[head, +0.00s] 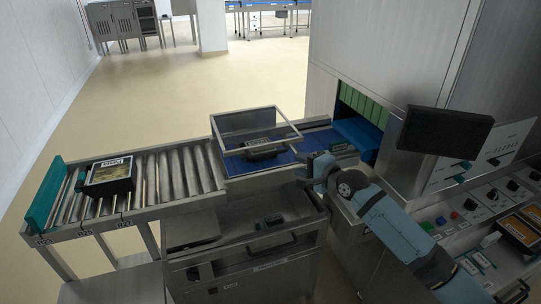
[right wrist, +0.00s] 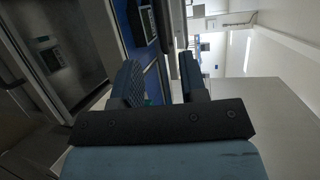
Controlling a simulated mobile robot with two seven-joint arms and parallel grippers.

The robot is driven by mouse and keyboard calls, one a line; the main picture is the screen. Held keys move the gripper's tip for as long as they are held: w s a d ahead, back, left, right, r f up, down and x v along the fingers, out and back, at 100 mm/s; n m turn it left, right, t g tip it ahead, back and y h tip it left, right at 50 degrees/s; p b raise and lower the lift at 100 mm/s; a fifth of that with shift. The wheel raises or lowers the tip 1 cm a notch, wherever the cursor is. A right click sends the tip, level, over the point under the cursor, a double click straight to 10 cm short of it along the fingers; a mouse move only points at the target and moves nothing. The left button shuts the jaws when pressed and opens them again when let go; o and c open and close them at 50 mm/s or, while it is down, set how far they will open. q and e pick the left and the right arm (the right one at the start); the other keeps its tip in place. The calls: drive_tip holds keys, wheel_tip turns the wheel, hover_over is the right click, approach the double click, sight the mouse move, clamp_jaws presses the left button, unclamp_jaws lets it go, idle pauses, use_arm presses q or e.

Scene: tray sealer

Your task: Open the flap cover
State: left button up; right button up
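What looks like the flap cover (head: 247,110) is a clear, metal-framed guard over the blue belt in the middle of the head view. A black tray (head: 262,149) sits on the belt under or behind its clear panel. My right gripper (head: 312,168) is just right of the cover's near right corner, above the machine's front edge. In the right wrist view its two fingers (right wrist: 160,80) stand apart with nothing held between them. I cannot tell whether a finger touches the cover frame. My left gripper is not in view.
A roller conveyor (head: 180,171) with a dark labelled package (head: 110,175) runs left. The sealer housing (head: 400,50) with its green strip curtain (head: 362,104) and a black screen (head: 445,131) stands at right. A steel cabinet (head: 245,272) is below the belt.

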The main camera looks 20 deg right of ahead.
sight(273, 154)
drive_tip(key=x, duration=1.3)
clamp_jaws()
